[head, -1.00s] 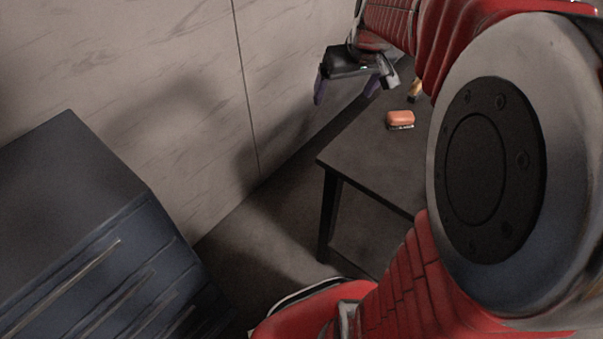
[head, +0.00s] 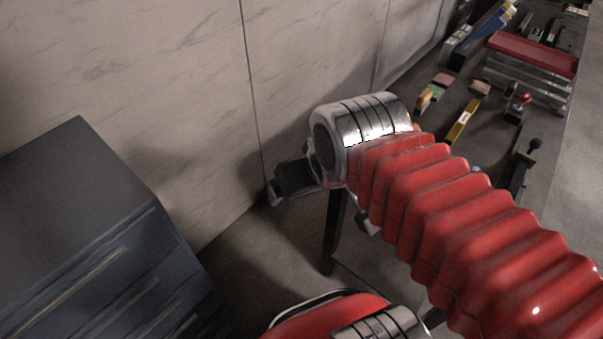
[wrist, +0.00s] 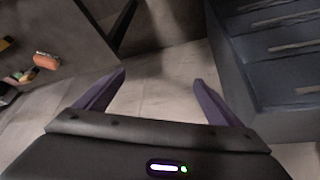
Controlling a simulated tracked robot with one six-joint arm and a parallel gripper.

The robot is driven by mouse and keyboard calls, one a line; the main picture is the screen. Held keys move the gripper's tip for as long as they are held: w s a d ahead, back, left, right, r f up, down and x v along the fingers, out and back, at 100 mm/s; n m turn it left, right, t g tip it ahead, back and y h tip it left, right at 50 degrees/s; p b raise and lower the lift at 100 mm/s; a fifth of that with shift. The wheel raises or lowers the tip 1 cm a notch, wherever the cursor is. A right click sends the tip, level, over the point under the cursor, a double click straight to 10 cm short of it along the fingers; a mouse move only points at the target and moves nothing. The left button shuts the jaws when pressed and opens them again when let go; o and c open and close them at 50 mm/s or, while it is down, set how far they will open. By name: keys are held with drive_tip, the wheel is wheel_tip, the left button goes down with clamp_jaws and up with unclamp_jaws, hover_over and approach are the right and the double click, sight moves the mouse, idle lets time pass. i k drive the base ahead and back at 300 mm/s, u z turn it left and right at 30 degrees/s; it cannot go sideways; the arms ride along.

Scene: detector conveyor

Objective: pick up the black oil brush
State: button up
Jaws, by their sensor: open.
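I cannot pick out a black oil brush for certain in either view. A dark, upright tool (head: 524,165) stands near the table's right edge in the head view, but I cannot tell what it is. My gripper shows in the wrist view (wrist: 160,78) with its two purple fingers spread wide and only floor between them. In the head view it is partly hidden behind my arm, off the table's near left corner. An orange brush (wrist: 47,61) lies on the table at the left of the wrist view.
A blue-grey drawer cabinet (head: 90,215) stands at the left, also at right in the wrist view (wrist: 262,60). A marble wall (head: 150,80) runs behind.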

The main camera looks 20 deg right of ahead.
sight(506, 97)
drive_tip(key=z, duration=2)
